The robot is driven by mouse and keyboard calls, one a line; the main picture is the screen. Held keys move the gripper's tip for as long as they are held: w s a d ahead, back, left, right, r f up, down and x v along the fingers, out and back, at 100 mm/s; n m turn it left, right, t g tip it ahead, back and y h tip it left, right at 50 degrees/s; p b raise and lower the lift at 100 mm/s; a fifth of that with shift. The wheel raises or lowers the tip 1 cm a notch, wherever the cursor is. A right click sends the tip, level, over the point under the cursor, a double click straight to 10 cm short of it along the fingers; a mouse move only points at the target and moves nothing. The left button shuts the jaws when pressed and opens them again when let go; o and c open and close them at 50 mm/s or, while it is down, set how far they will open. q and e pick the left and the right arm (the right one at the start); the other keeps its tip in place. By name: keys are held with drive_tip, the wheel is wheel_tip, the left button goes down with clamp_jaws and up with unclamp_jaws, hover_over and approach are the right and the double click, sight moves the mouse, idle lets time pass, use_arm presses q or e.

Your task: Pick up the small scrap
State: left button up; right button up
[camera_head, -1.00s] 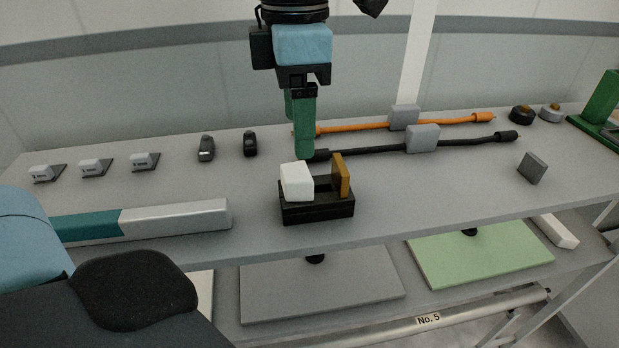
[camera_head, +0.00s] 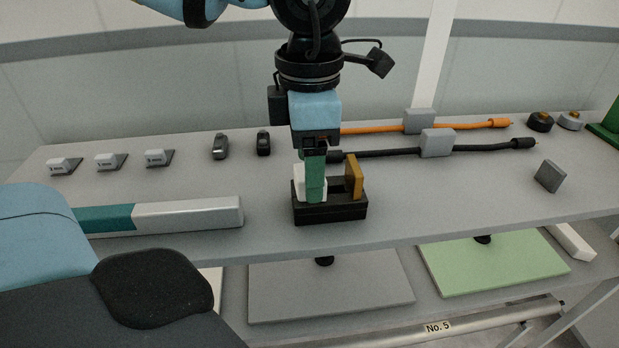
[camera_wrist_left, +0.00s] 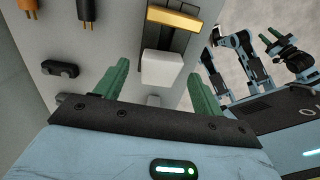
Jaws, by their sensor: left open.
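No label marks the scrap. A white block (camera_head: 299,179) stands in a black holder (camera_head: 330,213) near the front edge of the table, beside an upright brown plate (camera_head: 355,178). My left gripper (camera_head: 316,196) points down at the white block, and its green fingers partly hide it. In the left wrist view the white block (camera_wrist_left: 162,70) shows between the two spread fingers of the left gripper (camera_wrist_left: 158,68), with nothing gripped; contact cannot be told. My right gripper (camera_wrist_left: 270,37) shows at the upper right of that view, its green fingers apart and empty.
The brown plate (camera_wrist_left: 174,18) is close to the left fingers. Orange (camera_head: 465,125) and black (camera_head: 485,148) cables with grey blocks lie behind. A teal and silver bar (camera_head: 185,214) lies left, a grey block (camera_head: 548,176) right. The table between holder and grey block is clear.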

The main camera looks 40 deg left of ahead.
use_arm(q)
wheel_tip(320, 180, down, 2)
drive_tip(key=c, duration=1.1)
drive_tip(key=shift+o, duration=0.2)
drive_tip(key=shift+r, duration=0.1)
wheel_tip(320, 180, up, 18)
drive_tip(key=p, duration=0.1)
